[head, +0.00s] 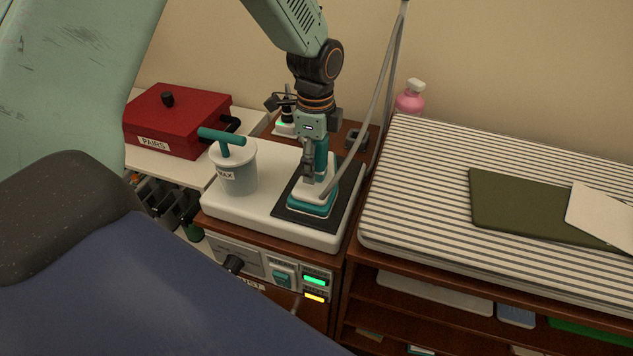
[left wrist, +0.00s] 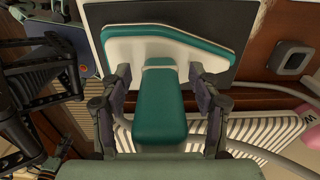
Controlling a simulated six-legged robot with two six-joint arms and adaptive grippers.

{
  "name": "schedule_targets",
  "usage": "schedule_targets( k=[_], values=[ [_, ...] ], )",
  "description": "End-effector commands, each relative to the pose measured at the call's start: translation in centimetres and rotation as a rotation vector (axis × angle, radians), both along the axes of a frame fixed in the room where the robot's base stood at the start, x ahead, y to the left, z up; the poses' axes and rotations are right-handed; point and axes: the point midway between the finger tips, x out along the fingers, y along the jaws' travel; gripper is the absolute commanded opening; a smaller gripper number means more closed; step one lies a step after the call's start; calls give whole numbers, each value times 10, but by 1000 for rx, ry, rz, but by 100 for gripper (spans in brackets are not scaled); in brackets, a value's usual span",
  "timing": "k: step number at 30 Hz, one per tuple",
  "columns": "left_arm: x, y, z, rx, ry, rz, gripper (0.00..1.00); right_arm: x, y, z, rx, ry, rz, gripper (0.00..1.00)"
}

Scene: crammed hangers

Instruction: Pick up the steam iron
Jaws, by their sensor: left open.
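The steam iron (head: 312,201), teal and white, rests on a dark mat (head: 281,207) on top of the white steam station (head: 257,222). A grey hose rises from it. My left gripper (head: 310,172) is above the iron, pointing down. In the left wrist view the iron's teal handle (left wrist: 158,108) lies between the two fingers of my left gripper (left wrist: 160,95), which are open, with one finger on each side. I cannot tell whether the fingers touch it. The iron's white and teal body (left wrist: 185,45) shows beyond the handle. My right gripper is in neither view.
A white canister (head: 236,172) with a teal handle stands left of the iron on the station. A red box (head: 177,118) marked PAIRS sits farther left. A striped ironing board (head: 420,190) with a folded green cloth (head: 520,205) lies to the right. A pink bottle (head: 410,98) stands behind.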

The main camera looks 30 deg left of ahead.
Motion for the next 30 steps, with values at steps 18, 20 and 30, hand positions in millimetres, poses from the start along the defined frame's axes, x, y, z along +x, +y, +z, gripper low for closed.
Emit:
schedule_targets(
  k=[18, 20, 30],
  values=[
    [2, 0, -11, 0, -1, -1, 37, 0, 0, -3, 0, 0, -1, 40],
    [2, 0, -11, 0, -1, -1, 32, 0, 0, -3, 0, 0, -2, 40],
    [1, 0, -12, 0, -1, -1, 3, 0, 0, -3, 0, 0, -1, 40]
  ],
)
